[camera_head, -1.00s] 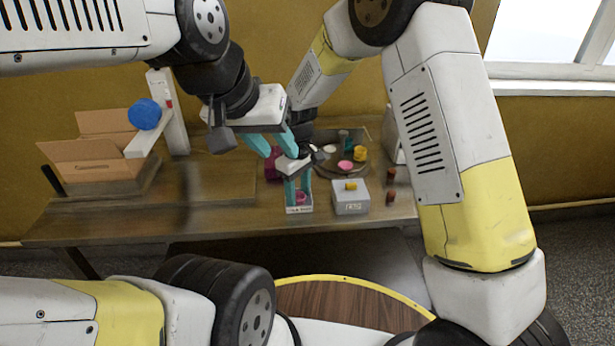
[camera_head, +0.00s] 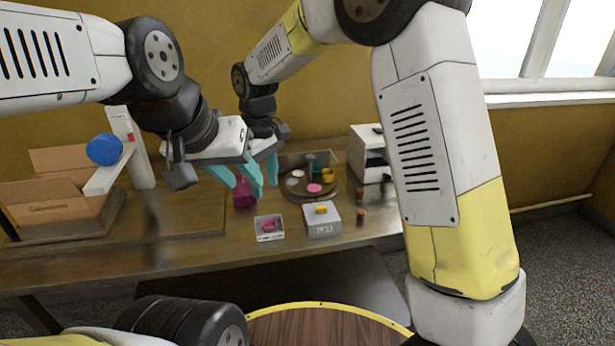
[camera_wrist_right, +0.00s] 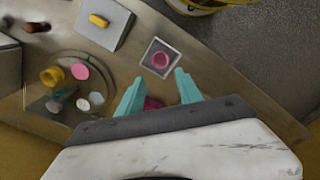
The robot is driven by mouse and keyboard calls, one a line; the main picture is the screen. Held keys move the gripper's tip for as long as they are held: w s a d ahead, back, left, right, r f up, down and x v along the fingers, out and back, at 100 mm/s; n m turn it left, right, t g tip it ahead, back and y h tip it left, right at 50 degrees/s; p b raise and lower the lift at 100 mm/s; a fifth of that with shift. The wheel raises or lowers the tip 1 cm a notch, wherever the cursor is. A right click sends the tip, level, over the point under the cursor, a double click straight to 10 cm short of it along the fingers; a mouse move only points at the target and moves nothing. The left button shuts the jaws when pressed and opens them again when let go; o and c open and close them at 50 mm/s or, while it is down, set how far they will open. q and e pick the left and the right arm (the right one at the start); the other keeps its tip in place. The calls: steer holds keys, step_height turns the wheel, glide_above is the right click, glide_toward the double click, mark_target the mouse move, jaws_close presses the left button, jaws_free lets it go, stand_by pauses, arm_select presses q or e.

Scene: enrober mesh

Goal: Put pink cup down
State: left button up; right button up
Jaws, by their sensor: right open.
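The pink cup (camera_head: 269,226) sits inside a small white-rimmed square tray (camera_head: 269,238) near the front edge of the table. In the right wrist view the cup (camera_wrist_right: 161,60) lies beyond the fingertips, inside the tray. My right gripper (camera_wrist_right: 157,76) is open and empty, with its teal fingers apart and clear of the cup. In the head view my right gripper (camera_head: 262,181) is above and behind the tray, partly covered by the left one. My left gripper (camera_head: 241,181) has its teal fingers apart, with nothing visible between them.
A grey box (camera_head: 322,228) with a yellow piece on top stands right of the tray. A round board (camera_head: 300,197) behind holds a pink disc, a yellow cup and other items. A magenta object (camera_head: 243,201) stands behind the tray. A cardboard box (camera_head: 42,213) is far left.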

steer(key=s+d+r+m+t+y, duration=0.1)
steer(key=s+d+r+m, duration=0.2)
steer(key=d+r, duration=0.45)
steer(key=s+d+r+m+t+y, duration=0.1)
steer(key=s+d+r+m+t, duration=0.2)
steer(key=d, duration=0.7)
steer(key=s+d+r+m+t, duration=0.2)
steer(key=s+d+m, duration=0.3)
steer(key=s+d, duration=0.6)
steer(key=shift+s+d+r+m, duration=0.15)
steer(key=shift+s+m, duration=0.15)
